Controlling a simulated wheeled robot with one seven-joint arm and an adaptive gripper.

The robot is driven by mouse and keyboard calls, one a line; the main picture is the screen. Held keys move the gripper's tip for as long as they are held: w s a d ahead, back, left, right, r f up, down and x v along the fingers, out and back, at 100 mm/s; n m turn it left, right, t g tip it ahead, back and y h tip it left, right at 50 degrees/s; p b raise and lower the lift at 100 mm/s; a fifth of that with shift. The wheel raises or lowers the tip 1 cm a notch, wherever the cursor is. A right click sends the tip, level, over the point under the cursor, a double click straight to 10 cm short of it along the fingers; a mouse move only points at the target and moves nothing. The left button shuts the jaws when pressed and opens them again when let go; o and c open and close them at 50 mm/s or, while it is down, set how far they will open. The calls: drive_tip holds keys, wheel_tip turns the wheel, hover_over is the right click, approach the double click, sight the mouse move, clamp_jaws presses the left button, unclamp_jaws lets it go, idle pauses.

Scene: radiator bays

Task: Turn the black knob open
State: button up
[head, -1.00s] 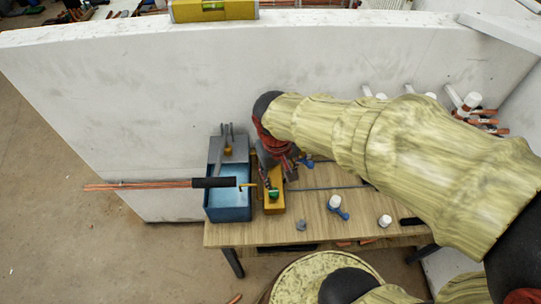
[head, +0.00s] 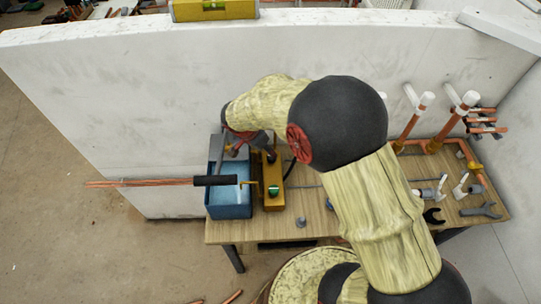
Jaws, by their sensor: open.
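My gripper (head: 250,151) is open and points down over the back of the blue water box (head: 229,203) and the yellow block (head: 273,200) beside it. Its dark fingertips look spread apart, with nothing visible between them. I cannot clearly pick out a black knob; my gripper and arm cover the area behind the box and block. The gripper appears apart from this grip. The block has a green spot on top.
The wooden workbench (head: 325,215) stands against the white wall panel (head: 120,110). Copper pipes (head: 408,123) with white caps rise at the right, with a spanner (head: 480,211) near the bench's right edge. A yellow level (head: 213,10) lies on the panel's top.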

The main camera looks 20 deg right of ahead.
drive_tip(key=x, duration=0.7)
drive_tip(key=shift+d+f+b, duration=0.1)
drive_tip(key=shift+f+b, duration=0.1)
drive_tip(key=shift+b, duration=0.15)
drive_tip(key=shift+c, duration=0.2)
drive_tip(key=c, duration=1.1)
